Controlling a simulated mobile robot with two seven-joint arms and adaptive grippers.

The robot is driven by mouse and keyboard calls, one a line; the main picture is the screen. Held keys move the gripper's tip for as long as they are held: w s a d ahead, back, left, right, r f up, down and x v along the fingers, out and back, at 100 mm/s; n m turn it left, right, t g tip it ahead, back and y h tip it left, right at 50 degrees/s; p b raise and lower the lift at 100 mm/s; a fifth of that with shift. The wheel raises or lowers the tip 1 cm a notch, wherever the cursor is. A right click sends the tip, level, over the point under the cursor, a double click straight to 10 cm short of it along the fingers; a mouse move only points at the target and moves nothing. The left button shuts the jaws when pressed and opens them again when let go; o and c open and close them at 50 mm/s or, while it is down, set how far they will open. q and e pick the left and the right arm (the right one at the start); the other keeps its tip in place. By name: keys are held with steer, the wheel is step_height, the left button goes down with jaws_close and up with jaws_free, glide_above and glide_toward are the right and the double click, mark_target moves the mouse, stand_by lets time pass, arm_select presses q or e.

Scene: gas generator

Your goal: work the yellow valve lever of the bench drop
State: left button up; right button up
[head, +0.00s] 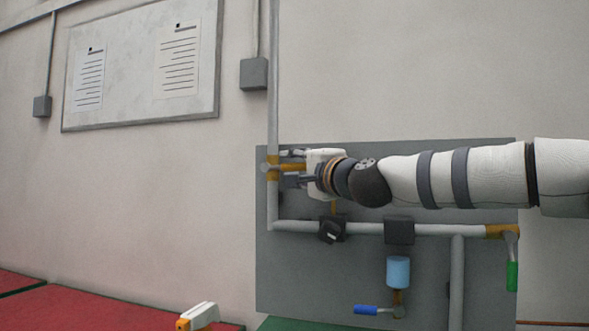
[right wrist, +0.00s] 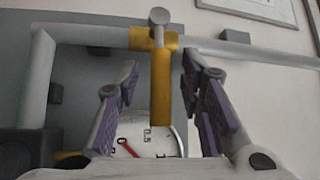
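The yellow valve (head: 272,160) sits on the vertical grey pipe at the left of the grey wall panel. Its yellow lever shows best in the right wrist view (right wrist: 160,90), pointing from the pipe toward the camera. My right gripper (head: 286,168) is at the valve, its arm coming in from the right. In the right wrist view the gripper (right wrist: 160,72) is open, with purple-padded fingers on both sides of the lever. Gaps show between the lever and both pads, so I see no contact. In the head view the gripper hides part of the lever. My left gripper is not in view.
A dial gauge (right wrist: 143,132) with a red needle lies behind the lever. A white and orange object (head: 199,317) stands at the bottom.

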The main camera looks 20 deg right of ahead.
jaws_close()
steer(key=shift+r, duration=0.1)
steer(key=shift+r+n+g, duration=0.6)
steer(key=shift+r+n, duration=0.1)
steer(key=g, duration=0.1)
steer(key=r+n+g, duration=0.1)
steer(key=r+n+h, duration=0.1)
steer(key=shift+w+a+g, duration=0.35)
steer(key=shift+g, duration=0.05)
steer(key=shift+w+a+r+n+g+h, duration=0.1)
steer(key=shift+a+r+n+g+h, duration=0.15)
steer(key=shift+n+g, duration=0.2)
steer(key=shift+d, duration=0.1)
jaws_free()
